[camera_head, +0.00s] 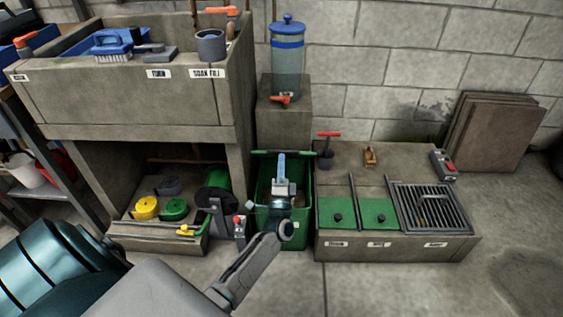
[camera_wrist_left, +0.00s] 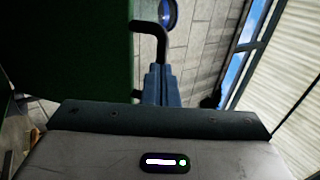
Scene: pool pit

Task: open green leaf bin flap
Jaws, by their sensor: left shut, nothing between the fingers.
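The green leaf bin (camera_head: 259,215) stands on the floor between the grey block and the low bench. A thin green edge with a dark bar (camera_head: 262,152) runs across its back top; it looks like the flap seen nearly edge-on. The bin's inside shows dark below it. My left gripper (camera_head: 281,155) is over the bin, its blue fingers shut and empty, pointing at that edge. In the left wrist view a dark green panel (camera_wrist_left: 65,50) fills the left, with a bent black handle (camera_wrist_left: 150,30) beside the shut fingers (camera_wrist_left: 160,68). Contact is unclear. My right gripper is out of view.
A low bench with green lids (camera_head: 380,213) and a grate (camera_head: 432,208) stands close right of the bin. A hose reel (camera_head: 216,198) is close left. A blue-lidded canister (camera_head: 288,60) stands on a block behind.

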